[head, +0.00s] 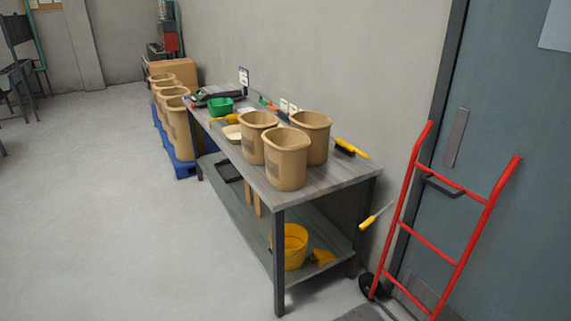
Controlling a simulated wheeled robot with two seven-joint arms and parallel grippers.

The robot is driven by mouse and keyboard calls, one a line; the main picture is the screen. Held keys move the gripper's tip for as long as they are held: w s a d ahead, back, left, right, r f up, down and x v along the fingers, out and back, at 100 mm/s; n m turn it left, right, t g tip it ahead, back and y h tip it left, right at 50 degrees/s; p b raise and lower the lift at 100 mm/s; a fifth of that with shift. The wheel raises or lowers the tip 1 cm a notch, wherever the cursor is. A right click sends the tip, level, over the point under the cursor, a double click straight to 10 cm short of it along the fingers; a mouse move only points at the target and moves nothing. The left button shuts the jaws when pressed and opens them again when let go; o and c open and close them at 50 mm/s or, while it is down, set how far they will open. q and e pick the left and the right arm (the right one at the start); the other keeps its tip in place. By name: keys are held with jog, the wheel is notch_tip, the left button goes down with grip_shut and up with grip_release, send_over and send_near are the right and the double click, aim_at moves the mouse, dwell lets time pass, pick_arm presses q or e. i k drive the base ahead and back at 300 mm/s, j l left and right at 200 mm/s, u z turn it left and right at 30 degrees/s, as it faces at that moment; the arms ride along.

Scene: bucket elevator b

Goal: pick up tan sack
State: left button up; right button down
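Several open-topped tan sacks are in the head view. Three stand upright close together on the near half of the workbench (348,181): a front one (286,163), one behind it to the left (252,141) and one behind it to the right (318,140). More tan sacks stand in a row on a blue pallet beyond the bench, the closest of them (179,132) by the bench's far end. Neither of my grippers shows in the view.
A green bin (220,107) and tools lie on the bench's far half. A yellow bucket (294,246) stands on its lower shelf. A red hand truck (450,240) leans by the door at the right. The floor at left is clear.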

aim_at(284, 159)
jog(key=i+j, duration=0.15)
jog(key=i, duration=1)
jog(key=i+j, duration=0.1)
jog(key=i, duration=1.05)
